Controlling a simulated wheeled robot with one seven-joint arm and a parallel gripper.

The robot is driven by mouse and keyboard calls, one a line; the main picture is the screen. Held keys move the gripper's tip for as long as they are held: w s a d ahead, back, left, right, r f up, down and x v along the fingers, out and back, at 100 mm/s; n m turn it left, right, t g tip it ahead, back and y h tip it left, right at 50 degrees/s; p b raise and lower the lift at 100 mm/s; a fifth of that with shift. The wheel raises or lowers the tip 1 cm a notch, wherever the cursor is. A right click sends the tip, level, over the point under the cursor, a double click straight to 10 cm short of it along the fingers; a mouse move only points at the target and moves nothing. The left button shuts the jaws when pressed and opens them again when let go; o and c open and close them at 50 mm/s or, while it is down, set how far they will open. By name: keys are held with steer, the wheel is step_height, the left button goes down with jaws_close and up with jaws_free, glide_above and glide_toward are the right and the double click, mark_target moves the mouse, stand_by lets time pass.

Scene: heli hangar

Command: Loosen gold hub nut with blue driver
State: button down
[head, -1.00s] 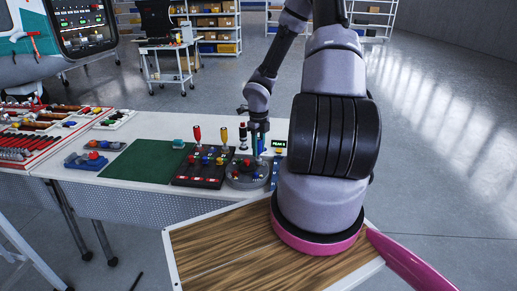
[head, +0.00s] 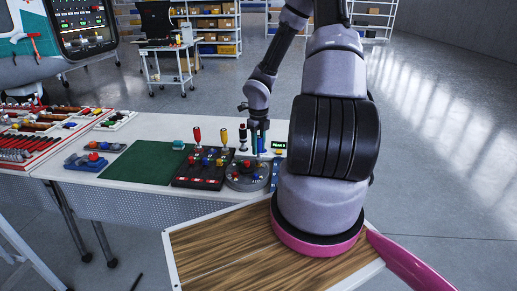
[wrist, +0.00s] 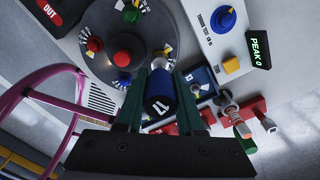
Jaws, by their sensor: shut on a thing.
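My gripper (wrist: 168,98) is shut on the blue driver (wrist: 160,86), whose dark blue handle with white marks stands between the two green fingers. In the head view, my gripper (head: 258,142) is over the right part of the grey round hub (head: 246,185). In the wrist view, the hub (wrist: 112,75) carries a large red knob in its middle and small coloured caps with white dial marks around it. The driver's tip is hidden, so I cannot tell which nut it meets. I cannot make out the gold nut for sure.
A dark driver rack (head: 205,178) with red and yellow-handled drivers is left of the hub. A white tester (wrist: 215,45) with a blue knob, yellow button and PEAK 0 display (wrist: 259,50) is close by. A green mat (head: 145,162) offers clear room.

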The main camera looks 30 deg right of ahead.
steer(key=shift+r, duration=0.65)
steer(key=shift+r, duration=0.3)
steer(key=shift+r, duration=1.9)
